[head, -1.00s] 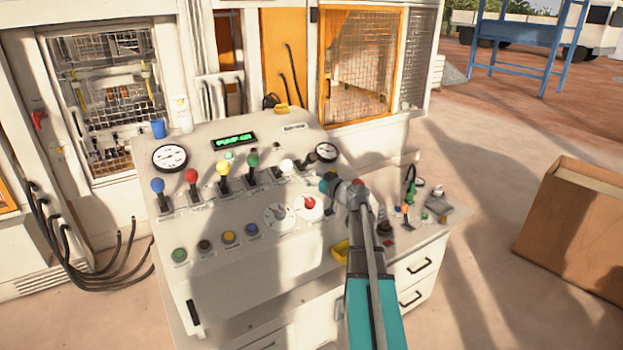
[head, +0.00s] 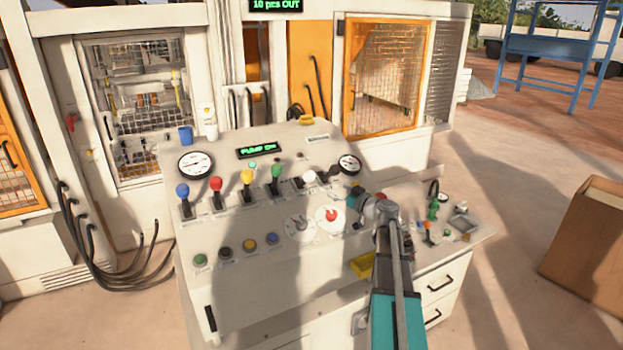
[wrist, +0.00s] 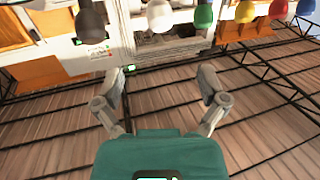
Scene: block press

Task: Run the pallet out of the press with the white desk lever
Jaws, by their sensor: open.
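The white desk lever has a round white knob (head: 308,177) on a short stem. It stands in the lever row on the sloped desk panel, right of the green lever (head: 275,171). The white knob also shows at the top of the wrist view (wrist: 160,15), between the green knob and a dark one. My gripper (wrist: 163,78) is open and empty, its two fingers spread apart below the white knob in the picture. In the head view my gripper (head: 350,193) is right of the white lever, apart from it. The pallet cannot be made out.
Blue (head: 183,191), red and yellow levers stand farther left. The desk display (head: 259,150) reads PUMP ON; a sign (head: 275,5) above reads 10 pcs OUT. Round gauges, dials and buttons cover the panel. A cardboard box (head: 585,240) stands on the floor at right.

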